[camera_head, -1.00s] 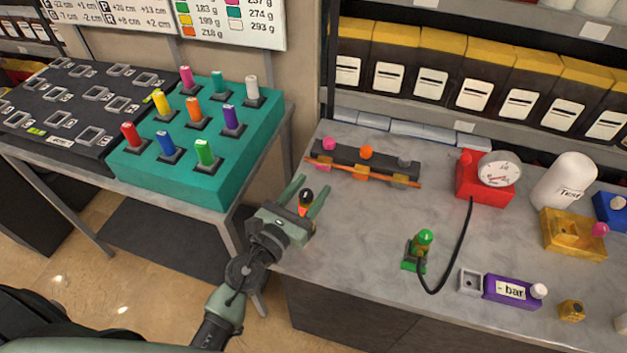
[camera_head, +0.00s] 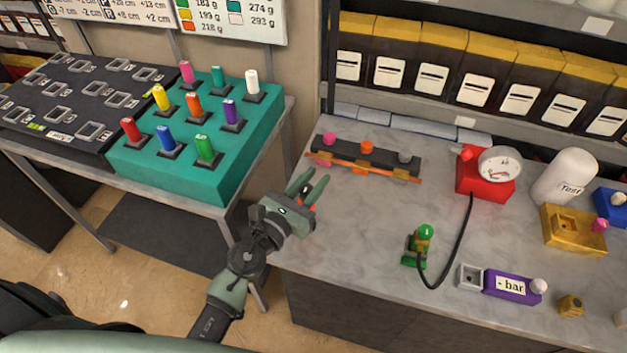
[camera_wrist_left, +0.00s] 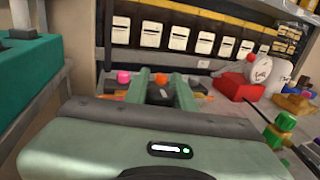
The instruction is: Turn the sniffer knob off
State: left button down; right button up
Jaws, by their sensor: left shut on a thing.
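My left gripper (camera_head: 311,182) reaches in over the left edge of the grey workbench (camera_head: 352,215). Its fingers are shut on a small black and orange-red piece (camera_head: 305,206), mostly hidden by the gripper. In the left wrist view, a dark part of this piece (camera_wrist_left: 160,95) shows between the fingers. I cannot tell for sure whether it is the sniffer knob. A green fitting (camera_head: 420,245) with a black hose stands on the bench to the right, apart from the gripper. The hose runs up to a red block with a round gauge (camera_head: 499,166). My right gripper is not in view.
A dark rack with an orange bar (camera_head: 362,166) lies behind the gripper. A teal block with several coloured knobs (camera_head: 190,178) stands on the left table. A purple "bar" box (camera_head: 508,287), a gold block (camera_head: 568,232) and a white "Test" vessel (camera_head: 565,175) stand right. The bench middle is clear.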

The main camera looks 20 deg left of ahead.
pick_arm(q)
jog(key=m+g+h+b, duration=0.1)
jog(key=h+b, duration=0.1)
jog(key=m+g+h+b, duration=0.1)
jog(key=m+h+b, duration=0.1)
jog(key=h, duration=0.1)
jog(key=shift+s+d+m, duration=0.2)
jog(key=shift+d+m, duration=0.1)
jog(key=shift+d, duration=0.1)
dwell(0.8)
jog(key=c, duration=1.2)
grip_release()
jog(key=shift+o, duration=0.2)
